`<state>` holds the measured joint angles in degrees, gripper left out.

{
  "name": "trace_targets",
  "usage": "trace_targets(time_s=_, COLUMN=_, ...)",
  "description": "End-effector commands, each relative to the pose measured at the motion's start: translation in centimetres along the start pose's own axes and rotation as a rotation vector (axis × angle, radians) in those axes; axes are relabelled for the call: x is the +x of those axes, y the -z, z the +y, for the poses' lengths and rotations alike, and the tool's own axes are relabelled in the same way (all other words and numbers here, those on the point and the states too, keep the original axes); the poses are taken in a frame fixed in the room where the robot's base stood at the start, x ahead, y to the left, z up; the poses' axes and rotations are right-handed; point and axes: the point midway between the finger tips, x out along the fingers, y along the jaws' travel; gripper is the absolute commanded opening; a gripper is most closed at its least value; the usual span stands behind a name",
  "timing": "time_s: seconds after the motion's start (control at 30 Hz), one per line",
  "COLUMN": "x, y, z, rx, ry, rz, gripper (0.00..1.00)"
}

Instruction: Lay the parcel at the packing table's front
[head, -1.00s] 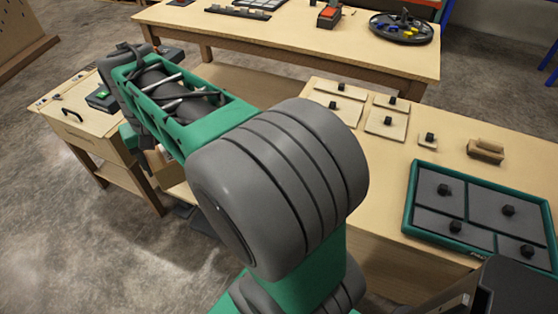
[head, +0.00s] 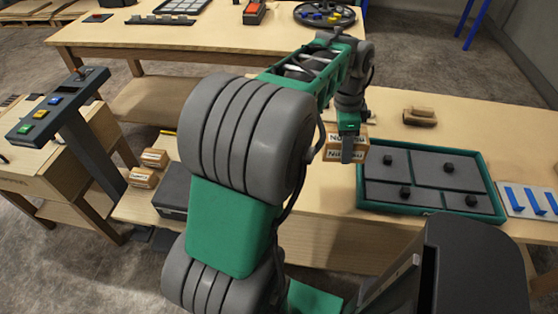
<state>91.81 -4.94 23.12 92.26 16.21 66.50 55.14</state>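The parcel (head: 331,154) is a small brown box with white printed labels. It is in my gripper (head: 348,150), whose grey finger crosses its front face. My gripper points down and looks shut on the parcel; the far finger is hidden. The parcel appears above the light wooden table (head: 395,125) on the right, just left of a green-rimmed tray. I cannot tell whether its underside touches the table.
The green-rimmed tray (head: 484,157) holds grey panels with black knobs. A wooden block (head: 420,116) lies behind it, blue hooks (head: 530,201) to its right. Two similar boxes (head: 143,177) sit at left by a dark case (head: 172,192). A button console (head: 58,105) stands far left.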

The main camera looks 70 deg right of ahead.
Motion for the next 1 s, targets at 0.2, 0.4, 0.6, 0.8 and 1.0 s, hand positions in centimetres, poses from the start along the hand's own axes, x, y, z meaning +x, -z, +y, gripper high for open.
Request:
trace_targets(time_s=0.2, x=0.7, y=1.2, z=0.3, rx=0.095, ry=-0.011, rz=0.003, gripper=0.04)
trace_targets(time_s=0.4, x=2.5, y=-3.5, z=-2.9, rx=0.088, ry=-0.012, rz=0.003, gripper=0.04)
trace_targets(time_s=0.6, x=5.8, y=-7.7, z=-5.5, rx=0.091, ry=-0.013, rz=0.003, gripper=0.04)
trace_targets(time_s=0.8, x=8.1, y=-9.5, z=-6.8, rx=0.093, ry=-0.009, rz=0.003, gripper=0.04)
trace_targets(time_s=1.0, x=10.8, y=-10.5, z=-7.1, rx=0.094, ry=-0.013, rz=0.002, gripper=0.04)
